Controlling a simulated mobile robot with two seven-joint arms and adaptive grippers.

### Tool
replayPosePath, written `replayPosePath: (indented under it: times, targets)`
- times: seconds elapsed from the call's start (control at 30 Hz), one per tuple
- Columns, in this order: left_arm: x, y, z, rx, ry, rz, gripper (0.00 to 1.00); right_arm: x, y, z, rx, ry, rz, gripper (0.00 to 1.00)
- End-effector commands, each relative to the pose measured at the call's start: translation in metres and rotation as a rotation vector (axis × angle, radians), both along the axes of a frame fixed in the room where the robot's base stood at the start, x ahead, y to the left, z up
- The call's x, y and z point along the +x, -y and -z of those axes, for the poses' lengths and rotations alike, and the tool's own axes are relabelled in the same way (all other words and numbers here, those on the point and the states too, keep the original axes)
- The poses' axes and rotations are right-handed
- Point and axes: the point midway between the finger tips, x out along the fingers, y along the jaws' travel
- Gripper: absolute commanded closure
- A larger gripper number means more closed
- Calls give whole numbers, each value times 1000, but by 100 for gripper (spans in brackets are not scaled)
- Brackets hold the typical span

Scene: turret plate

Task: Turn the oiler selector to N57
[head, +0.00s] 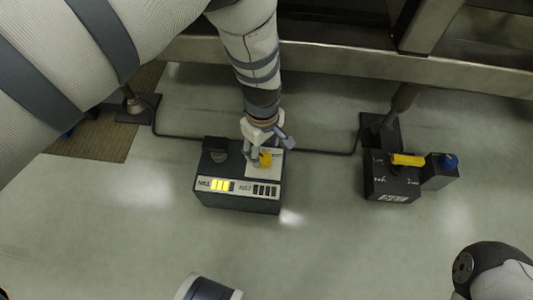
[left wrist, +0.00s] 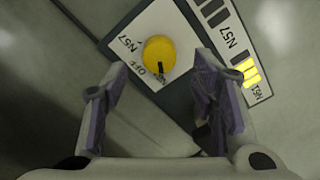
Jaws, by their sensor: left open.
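The oiler box (head: 238,207) is a dark box on the floor with a white dial plate on top. Its yellow selector knob (head: 265,159) also shows in the left wrist view (left wrist: 159,54), ringed by the labels N57, OFF and N61. The knob's black mark points towards N61. On the indicator strip (left wrist: 238,50), the N61 bars are lit yellow and the N57 bars are dark. My left gripper (head: 266,150) is over the plate by the knob. Its fingers (left wrist: 165,90) are apart, with the knob beyond their tips and nothing held. My right gripper is out of view.
A second dark box (head: 392,187) with a yellow handle (head: 408,160) and a blue button (head: 449,161) stands to the right. A black cable (head: 320,152) runs behind the boxes below a metal beam (head: 330,57). The floor in front is mostly clear.

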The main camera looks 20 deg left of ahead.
Motion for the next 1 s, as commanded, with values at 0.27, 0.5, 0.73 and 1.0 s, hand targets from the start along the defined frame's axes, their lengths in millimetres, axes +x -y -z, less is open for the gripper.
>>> replayPosePath:
  times: [0.27, 0.5, 0.73, 1.0]
  targets:
    - [1, 0, 44, 0, 0, 0, 47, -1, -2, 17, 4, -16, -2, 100]
    - [1, 0, 44, 0, 2, 1, 47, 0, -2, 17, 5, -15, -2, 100]
    - [1, 0, 44, 1, 1, 1, 90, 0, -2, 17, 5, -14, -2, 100]
    - [1, 0, 44, 1, 1, 12, 95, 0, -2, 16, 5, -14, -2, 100]
